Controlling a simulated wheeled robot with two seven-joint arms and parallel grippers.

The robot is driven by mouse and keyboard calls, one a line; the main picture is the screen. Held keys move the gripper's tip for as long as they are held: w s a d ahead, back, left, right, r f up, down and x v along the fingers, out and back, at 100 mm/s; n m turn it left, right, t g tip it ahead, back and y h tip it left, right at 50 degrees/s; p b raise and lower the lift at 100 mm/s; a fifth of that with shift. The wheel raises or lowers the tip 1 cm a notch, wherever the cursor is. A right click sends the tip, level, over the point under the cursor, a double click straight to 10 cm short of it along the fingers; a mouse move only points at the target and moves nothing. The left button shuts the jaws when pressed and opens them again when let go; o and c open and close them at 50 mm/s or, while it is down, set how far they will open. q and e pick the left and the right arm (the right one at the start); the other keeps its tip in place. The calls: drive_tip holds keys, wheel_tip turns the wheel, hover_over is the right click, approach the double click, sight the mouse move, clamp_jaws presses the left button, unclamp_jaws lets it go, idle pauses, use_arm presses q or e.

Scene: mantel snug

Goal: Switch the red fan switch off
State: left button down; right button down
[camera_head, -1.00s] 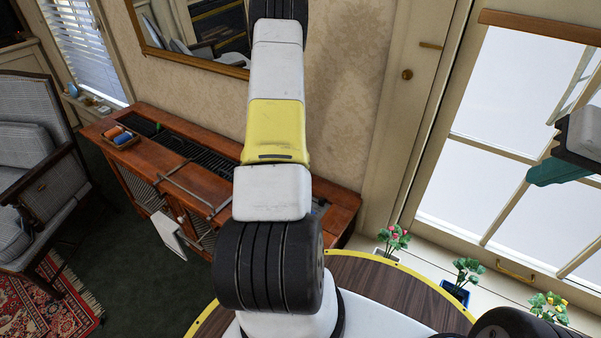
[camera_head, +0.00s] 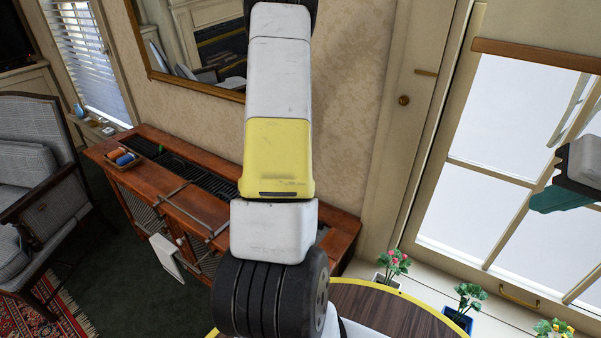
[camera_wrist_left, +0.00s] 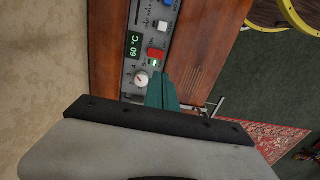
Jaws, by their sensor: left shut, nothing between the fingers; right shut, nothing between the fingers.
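The red switch (camera_wrist_left: 156,54) sits on a grey control panel (camera_wrist_left: 146,50) in the left wrist view, beside a green 60 °C display (camera_wrist_left: 134,45). My left gripper (camera_wrist_left: 161,78) has its teal fingers shut and empty, with the tips just below the red switch in the picture. I cannot tell whether they touch the panel. In the head view my left arm hides the part of the wooden cabinet (camera_head: 165,192) behind it, and the left gripper does not show there. My right gripper (camera_head: 562,200) is shut and empty at the right edge, before the window.
A tray with orange and blue rolls (camera_head: 122,157) stands on the cabinet. Potted flowers (camera_head: 392,264) line the window side. A padded armchair (camera_head: 35,165) stands left.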

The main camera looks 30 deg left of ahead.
use_arm(q)
drive_tip(key=shift+r, duration=0.1)
drive_tip(key=d+r+m+t+h, duration=0.1)
drive_tip(key=d+r+m+t, duration=0.4)
drive_tip(key=d+r, duration=1.15)
drive_tip(key=s+d+r+m+t+h, duration=0.1)
drive_tip(key=s+d+r+m, duration=1)
drive_tip(key=s, duration=0.4)
wheel_tip(320, 180, up, 2)
drive_tip(key=shift+d+r+m+t, duration=0.1)
drive_tip(key=shift+d+m+t, duration=0.2)
drive_tip(key=shift+m, duration=0.5)
drive_tip(key=shift+s+a, duration=0.1)
drive_tip(key=shift+s, duration=0.05)
